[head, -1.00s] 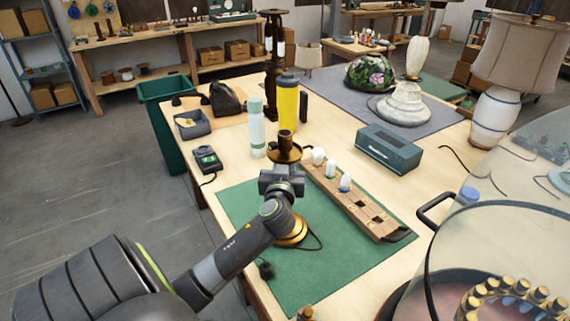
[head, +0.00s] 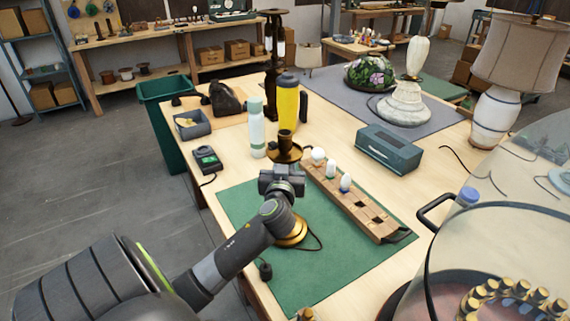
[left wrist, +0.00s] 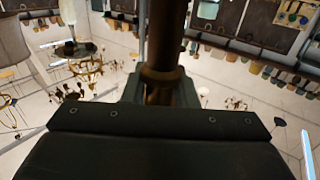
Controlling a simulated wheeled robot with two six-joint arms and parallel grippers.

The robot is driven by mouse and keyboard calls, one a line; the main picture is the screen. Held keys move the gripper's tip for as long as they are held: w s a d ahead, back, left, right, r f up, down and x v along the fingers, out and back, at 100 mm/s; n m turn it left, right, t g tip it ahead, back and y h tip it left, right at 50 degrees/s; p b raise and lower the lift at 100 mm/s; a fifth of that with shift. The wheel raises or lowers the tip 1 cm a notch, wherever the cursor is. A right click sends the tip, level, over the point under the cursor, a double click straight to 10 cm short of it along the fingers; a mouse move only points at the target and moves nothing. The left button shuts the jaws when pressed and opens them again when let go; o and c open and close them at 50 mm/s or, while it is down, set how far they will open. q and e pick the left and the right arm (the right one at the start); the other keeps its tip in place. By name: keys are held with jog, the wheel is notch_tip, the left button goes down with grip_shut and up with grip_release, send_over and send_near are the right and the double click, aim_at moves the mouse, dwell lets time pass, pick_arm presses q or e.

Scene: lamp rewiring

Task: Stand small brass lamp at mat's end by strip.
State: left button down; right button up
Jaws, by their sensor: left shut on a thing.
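The small brass lamp (head: 292,238) is upright over the green mat (head: 312,277), beside the wooden strip with bulbs (head: 350,200). Its round gold base shows below my left gripper, and its dark cup-shaped top (head: 285,149) shows above. My left gripper (head: 281,180) is shut on the lamp's stem, which the left wrist view shows between the fingers (left wrist: 160,88). Whether the base touches the mat I cannot tell. A dark cord with a plug (head: 265,271) lies on the mat. My right gripper is not in view.
Behind the mat stand a white bottle (head: 257,133) and a yellow bottle (head: 286,108). A teal box (head: 389,149) sits behind the strip. A clear domed thing (head: 510,220) fills the right foreground. The mat's front part is mostly clear.

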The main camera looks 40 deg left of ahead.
aim_at(284, 151)
pick_arm(q)
jog(key=shift+r+p, duration=1.75)
jog(key=shift+r, duration=0.8)
jog(key=w+a+b, duration=0.2)
jog(key=a+b, duration=0.1)
jog(key=a, duration=0.6)
jog(key=w+a+b, duration=0.3)
jog(key=a, duration=0.7)
jog(key=shift+w, duration=0.25)
jog(key=shift+b, duration=0.3)
dwell(0.8)
jog(key=shift+a, duration=0.1)
